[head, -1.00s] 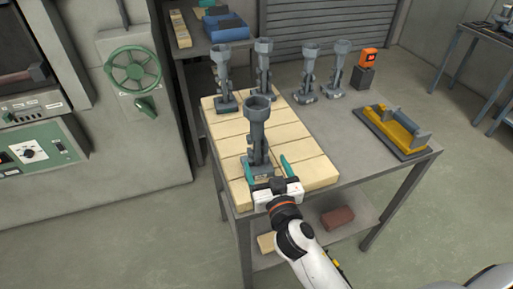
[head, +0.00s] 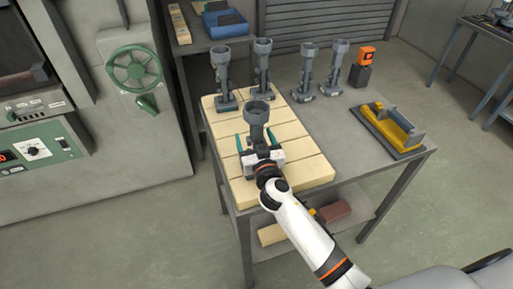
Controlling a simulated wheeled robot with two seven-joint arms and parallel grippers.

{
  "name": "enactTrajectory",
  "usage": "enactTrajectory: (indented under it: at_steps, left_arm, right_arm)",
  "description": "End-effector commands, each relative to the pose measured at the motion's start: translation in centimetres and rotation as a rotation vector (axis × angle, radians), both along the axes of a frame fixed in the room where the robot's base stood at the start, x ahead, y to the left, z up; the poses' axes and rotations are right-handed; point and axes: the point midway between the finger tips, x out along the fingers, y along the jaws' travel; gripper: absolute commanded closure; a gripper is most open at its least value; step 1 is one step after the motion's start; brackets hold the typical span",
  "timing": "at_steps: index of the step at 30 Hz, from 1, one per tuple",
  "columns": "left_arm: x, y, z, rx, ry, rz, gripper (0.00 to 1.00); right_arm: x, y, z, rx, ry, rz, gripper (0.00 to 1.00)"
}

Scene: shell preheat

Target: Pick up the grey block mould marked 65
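I can read no number 65 on any piece. The nearest grey piece (head: 256,110), with a round cup on top of a knobbly stem, stands upright on the pale tiled board (head: 300,175). My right gripper (head: 256,140) reaches in from the lower right, low over the board. Its teal fingers are spread on either side of this piece's lower part. The gripper body hides the piece's base, and I cannot tell if the fingers touch it. My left gripper is out of view.
Several similar grey pieces (head: 263,70) stand farther back. A yellow and grey fixture (head: 392,130) lies on the right of the table. Between them the grey tabletop (head: 345,120) is clear.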

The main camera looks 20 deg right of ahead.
Motion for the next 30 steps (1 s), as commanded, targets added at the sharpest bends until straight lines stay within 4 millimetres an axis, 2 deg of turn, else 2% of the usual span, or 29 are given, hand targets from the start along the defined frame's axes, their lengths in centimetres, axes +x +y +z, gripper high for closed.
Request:
enactTrajectory:
  at_steps: [4,15,23,26,30]
  left_arm:
    - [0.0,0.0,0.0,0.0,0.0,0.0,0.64]
    - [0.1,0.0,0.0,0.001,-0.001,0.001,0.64]
    - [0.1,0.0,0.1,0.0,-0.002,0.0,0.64]
    - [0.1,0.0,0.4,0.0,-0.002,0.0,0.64]
    - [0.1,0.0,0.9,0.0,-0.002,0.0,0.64]
  right_arm:
    - [0.0,0.0,0.0,0.001,0.0,0.0,0.24]
    - [-0.1,0.0,-0.1,0.001,0.001,0.0,0.85]
    - [0.0,0.0,0.4,0.001,-0.003,0.0,0.85]
    - [0.0,0.0,1.5,0.002,-0.005,0.0,0.85]
    - [0.0,0.0,4.0,0.003,-0.008,0.0,0.85]
